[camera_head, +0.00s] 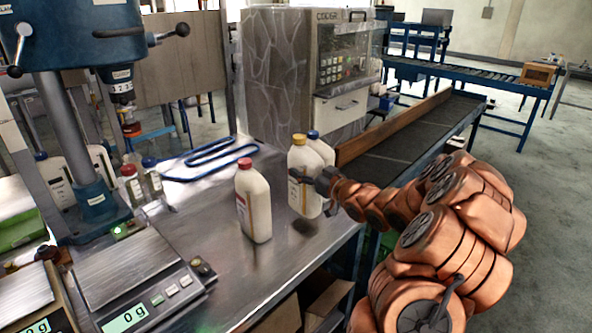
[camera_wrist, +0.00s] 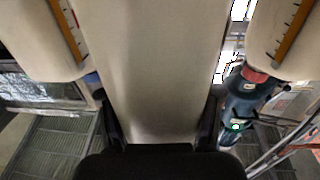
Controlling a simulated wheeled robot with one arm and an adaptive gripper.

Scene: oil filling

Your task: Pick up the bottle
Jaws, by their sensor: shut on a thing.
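A cream bottle with a yellow cap (camera_head: 303,160) is upright near the right side of the metal table (camera_head: 200,225). My gripper (camera_head: 313,184) is shut on it from the right. In the wrist view the bottle's pale body (camera_wrist: 155,65) fills the space between the two dark fingers (camera_wrist: 160,122). A dark shadow lies on the table just below its base, so it looks slightly raised. A red-capped bottle (camera_head: 254,203) stands to its left and nearer. A blue-capped bottle (camera_head: 321,147) is behind it, mostly hidden.
Two scales (camera_head: 135,275) are at the front left, beside a blue drill press (camera_head: 90,195). A grey machine (camera_head: 280,75) stands at the back. A conveyor (camera_head: 415,135) with a brown side rail runs to the right.

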